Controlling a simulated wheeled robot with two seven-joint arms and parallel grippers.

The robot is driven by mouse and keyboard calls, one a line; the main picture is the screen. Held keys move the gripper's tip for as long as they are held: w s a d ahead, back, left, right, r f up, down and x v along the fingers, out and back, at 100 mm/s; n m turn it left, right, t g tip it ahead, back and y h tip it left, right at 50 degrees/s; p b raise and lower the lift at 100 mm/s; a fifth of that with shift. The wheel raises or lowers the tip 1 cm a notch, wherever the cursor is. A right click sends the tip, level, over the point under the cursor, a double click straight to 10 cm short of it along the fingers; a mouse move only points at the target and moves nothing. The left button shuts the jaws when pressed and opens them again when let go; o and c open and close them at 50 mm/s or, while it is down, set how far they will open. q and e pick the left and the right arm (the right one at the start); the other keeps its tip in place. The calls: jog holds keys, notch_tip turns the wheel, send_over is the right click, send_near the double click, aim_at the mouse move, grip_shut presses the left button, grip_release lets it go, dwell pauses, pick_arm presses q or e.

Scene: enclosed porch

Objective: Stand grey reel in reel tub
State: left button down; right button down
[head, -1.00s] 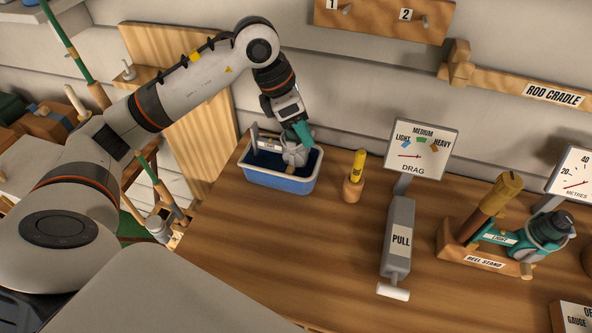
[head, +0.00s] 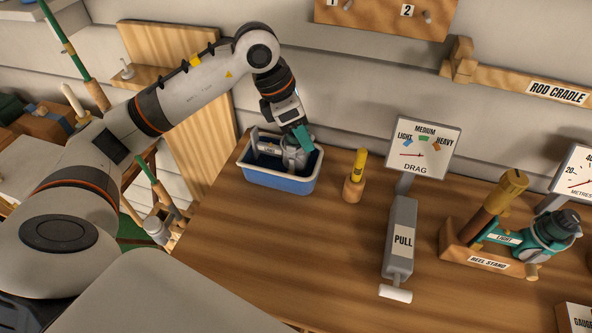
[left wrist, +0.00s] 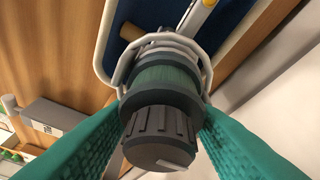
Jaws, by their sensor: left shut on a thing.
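The grey reel (head: 294,154) is in the reel tub (head: 279,183), a blue tub with a white rim on the bench. My left gripper (head: 302,137) points down into the tub and is shut on the reel. In the left wrist view the reel (left wrist: 165,97) shows its green line spool and dark ridged knob between the two teal fingers (left wrist: 160,135). The tub's blue inside (left wrist: 148,14) lies behind it. The reel's underside is hidden, so I cannot tell whether it touches the tub floor. My right gripper is out of view.
A yellow-topped item in a wooden holder (head: 354,182) stands just right of the tub. The drag gauge with its PULL post (head: 401,245) and the reel stand (head: 479,259) with a teal reel are farther right. The bench front is clear.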

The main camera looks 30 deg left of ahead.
pick_arm(q)
jog(key=shift+f+b, duration=0.7)
jog(key=shift+f, duration=0.1)
jog(key=c, duration=0.7)
grip_release()
jog(key=shift+o, duration=0.4)
jog(key=o, duration=0.6)
jog(key=shift+r, duration=0.1)
jog(key=shift+d+p+v, duration=0.15)
jog(key=shift+p+v, duration=0.8)
jog(key=shift+v, duration=0.7)
jog(key=shift+d+p+v, duration=0.1)
jog(key=shift+p+v, duration=0.8)
jog(key=shift+v, duration=0.7)
jog(key=shift+w+r, duration=0.1)
jog(key=shift+r, duration=0.15)
